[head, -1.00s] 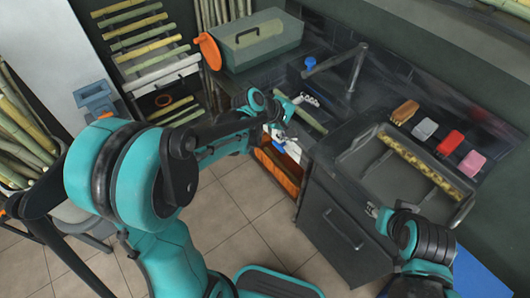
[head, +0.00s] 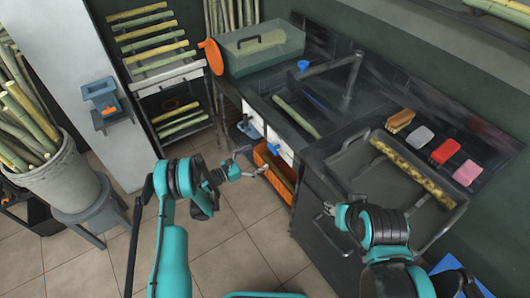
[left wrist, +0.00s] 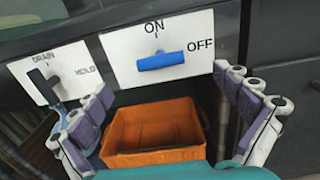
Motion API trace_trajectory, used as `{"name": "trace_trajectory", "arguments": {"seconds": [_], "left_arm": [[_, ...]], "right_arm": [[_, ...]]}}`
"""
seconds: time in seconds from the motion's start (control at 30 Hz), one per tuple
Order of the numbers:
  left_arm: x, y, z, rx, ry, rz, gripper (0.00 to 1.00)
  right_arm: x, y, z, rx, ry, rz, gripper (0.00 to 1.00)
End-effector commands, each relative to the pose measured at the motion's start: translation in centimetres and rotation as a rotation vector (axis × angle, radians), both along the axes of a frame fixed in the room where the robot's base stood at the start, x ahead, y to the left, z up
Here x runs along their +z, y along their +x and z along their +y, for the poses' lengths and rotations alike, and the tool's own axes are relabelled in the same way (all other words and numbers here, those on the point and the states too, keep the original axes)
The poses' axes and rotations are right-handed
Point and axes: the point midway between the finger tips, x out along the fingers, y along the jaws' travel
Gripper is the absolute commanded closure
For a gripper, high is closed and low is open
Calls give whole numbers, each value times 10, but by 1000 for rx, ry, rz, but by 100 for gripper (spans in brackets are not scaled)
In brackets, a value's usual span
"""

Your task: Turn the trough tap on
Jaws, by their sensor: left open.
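The blue tap handle (left wrist: 160,61) lies level on a white panel (left wrist: 118,48) marked ON at the top and OFF at the right; its right end points towards OFF. The panel also shows in the head view (head: 281,147), on the front of the dark trough (head: 296,121). My left gripper (head: 251,163) is open and empty, in front of and a little below the panel. In the left wrist view its fingers (left wrist: 168,100) stand wide apart at both sides, below the handle and not touching it. My right gripper (head: 328,208) is near the counter front; its jaws are unclear.
A second white panel (left wrist: 56,72) with a dark lever is marked DRAIN and HOLD. An orange crate (left wrist: 153,133) sits below. A green cane (head: 297,117) lies over the trough. A grey tray (head: 372,188) holds a mottled cane at right.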

Motion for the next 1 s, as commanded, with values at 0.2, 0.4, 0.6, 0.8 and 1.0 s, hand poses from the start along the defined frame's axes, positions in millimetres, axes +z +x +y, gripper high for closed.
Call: {"name": "trace_trajectory", "arguments": {"seconds": [0.2, 0.4, 0.6, 0.8, 1.0], "left_arm": [[-3, 16, -26, -5, -3, 2, 0], [-2, 35, -50, -3, -1, 0, 0], [-1, 44, -61, -1, -1, 1, 0], [0, 45, -62, 0, 0, 0, 0], [0, 44, -62, -1, 0, 0, 40]], "right_arm": [[-11, 0, 0, 0, 0, 0, 60], [-20, 0, 0, 0, 0, 0, 60], [-23, 0, 0, 0, 0, 0, 60], [-23, 0, 0, 0, 0, 0, 60], [-23, 0, 0, 0, 0, 0, 60]]}}
